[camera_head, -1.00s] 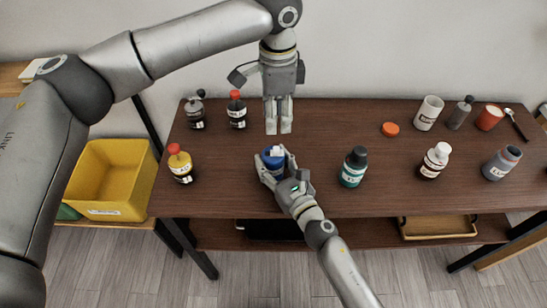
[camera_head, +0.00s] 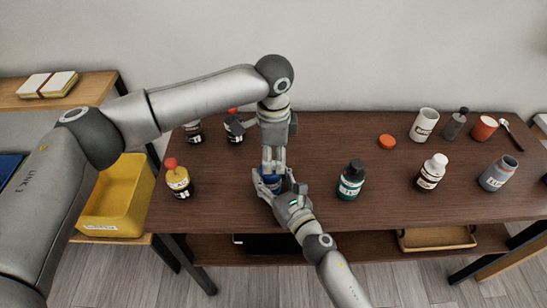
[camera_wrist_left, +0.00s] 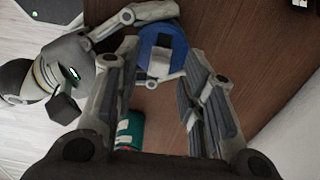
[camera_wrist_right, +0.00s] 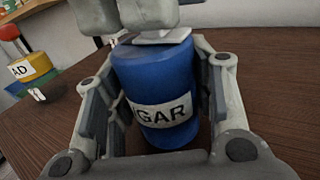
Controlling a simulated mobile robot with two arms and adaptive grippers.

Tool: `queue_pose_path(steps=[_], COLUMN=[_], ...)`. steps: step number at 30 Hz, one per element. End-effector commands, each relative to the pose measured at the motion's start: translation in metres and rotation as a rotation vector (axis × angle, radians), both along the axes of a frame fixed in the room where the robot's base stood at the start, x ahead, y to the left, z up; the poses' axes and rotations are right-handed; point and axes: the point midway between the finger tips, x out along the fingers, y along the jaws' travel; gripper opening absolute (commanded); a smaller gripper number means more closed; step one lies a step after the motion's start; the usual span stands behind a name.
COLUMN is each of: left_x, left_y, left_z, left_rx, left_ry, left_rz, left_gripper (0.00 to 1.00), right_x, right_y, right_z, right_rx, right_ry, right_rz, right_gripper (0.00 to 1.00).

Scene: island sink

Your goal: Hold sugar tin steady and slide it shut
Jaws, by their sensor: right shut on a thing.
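The blue sugar tin (camera_head: 271,182) stands on the brown table in the head view, mostly hidden by my grippers. In the right wrist view the tin (camera_wrist_right: 158,85) stands upright with a white label showing "GAR" and a white piece (camera_wrist_right: 160,37) at its top. My right gripper (camera_head: 279,188) is shut on the tin's sides. My left gripper (camera_head: 273,167) points down over the tin's top, its fingers open and apart. In the left wrist view the tin's blue top (camera_wrist_left: 150,42) and the white piece lie beyond the fingers. I cannot tell whether the left fingers touch it.
A teal bottle (camera_head: 351,180) stands to the right of the tin, a yellow bottle (camera_head: 178,180) to the left. Dark bottles stand behind left. Several other containers and an orange lid (camera_head: 387,142) are at the right. A yellow bin (camera_head: 117,198) is beside the table.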

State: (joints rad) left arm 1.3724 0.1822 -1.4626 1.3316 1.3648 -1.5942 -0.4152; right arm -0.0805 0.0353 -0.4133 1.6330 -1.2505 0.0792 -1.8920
Motion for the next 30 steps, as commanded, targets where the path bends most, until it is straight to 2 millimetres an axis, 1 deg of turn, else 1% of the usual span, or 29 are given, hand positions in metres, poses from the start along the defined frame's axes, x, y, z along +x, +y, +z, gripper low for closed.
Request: queue_pose_path(steps=[4,12,21,30], left_x=[0.0001,0.0000,0.0000,0.0001], left_y=[-0.0003,-0.0004,-0.0005,0.0013], left_z=[-0.0078,-0.0089,-0.0086,-0.0086], left_rx=[0.000,-0.001,-0.001,-0.001], left_ry=[-0.001,-0.001,-0.001,-0.001], left_rz=[0.000,-0.001,-0.001,0.000], left_gripper=[0.38,0.38,0.00,0.00], right_x=[0.0001,0.0000,0.0000,0.0000], right_y=[0.0000,0.0000,0.0001,0.0001], right_z=[0.0001,0.0000,0.0000,0.0000], right_rx=[0.000,0.000,0.000,0.000], right_ry=[0.000,0.000,0.000,0.000], right_rz=[0.000,0.000,0.000,0.000], right_gripper=[0.23,0.23,0.23,0.23])
